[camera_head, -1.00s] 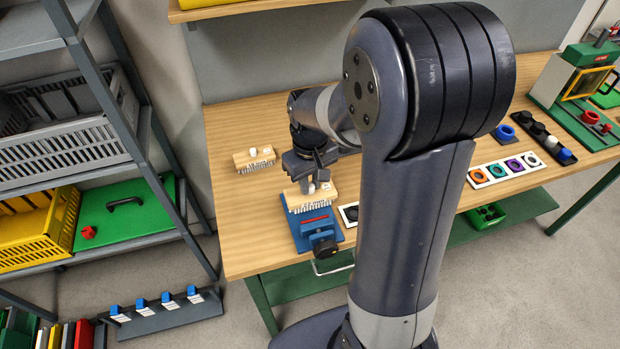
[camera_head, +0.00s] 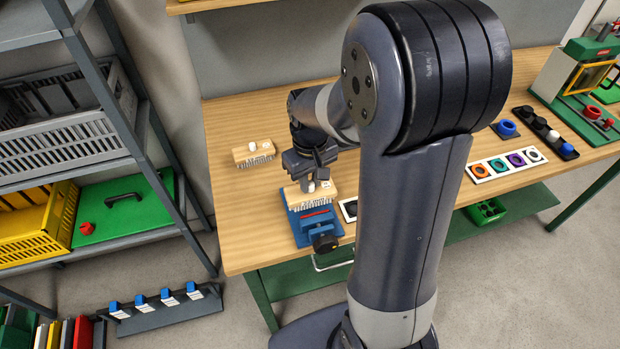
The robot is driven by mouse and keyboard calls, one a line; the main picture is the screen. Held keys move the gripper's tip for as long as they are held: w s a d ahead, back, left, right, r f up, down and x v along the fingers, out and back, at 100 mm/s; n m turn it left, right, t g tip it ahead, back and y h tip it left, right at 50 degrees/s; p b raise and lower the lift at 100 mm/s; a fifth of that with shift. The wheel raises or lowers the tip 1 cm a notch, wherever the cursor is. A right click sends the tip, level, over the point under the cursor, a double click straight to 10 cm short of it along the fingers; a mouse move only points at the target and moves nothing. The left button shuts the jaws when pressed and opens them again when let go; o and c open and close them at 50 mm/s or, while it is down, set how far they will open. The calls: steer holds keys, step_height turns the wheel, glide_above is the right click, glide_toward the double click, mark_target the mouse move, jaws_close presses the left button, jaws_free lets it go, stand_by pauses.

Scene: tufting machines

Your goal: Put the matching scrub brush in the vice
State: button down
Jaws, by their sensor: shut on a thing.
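My gripper (camera_head: 312,172) is shut on a scrub brush (camera_head: 303,199) with a light wooden back and pale bristles. The brush is at the blue vice (camera_head: 308,230), its bristles over the upper part of the vice. I cannot tell whether it rests between the jaws. The vice stands near the front left of the wooden table, with a black knob toward the front. A second scrub brush (camera_head: 255,154) with a wooden back, a white knob and a small label lies on the table behind and to the left.
The wooden table (camera_head: 235,225) is clear around the vice's left side. A white-framed dark piece (camera_head: 349,208) lies right of the vice, partly hidden by my arm. A strip of coloured rings (camera_head: 506,165) lies farther right. A grey shelf (camera_head: 150,140) stands at the left.

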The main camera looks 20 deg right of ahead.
steer(key=shift+f+b, duration=1.55)
steer(key=shift+f, duration=0.55)
stand_by(0.7)
stand_by(0.7)
steer(key=c, duration=0.9)
jaws_free()
steer(key=shift+r+p, duration=2.9)
steer(key=shift+r, duration=0.7)
steer(key=shift+f, duration=0.2)
step_height(320, 180, down, 7)
steer(key=b, duration=0.5)
steer(key=shift+r+b, duration=0.1)
steer(key=shift+b, duration=0.3)
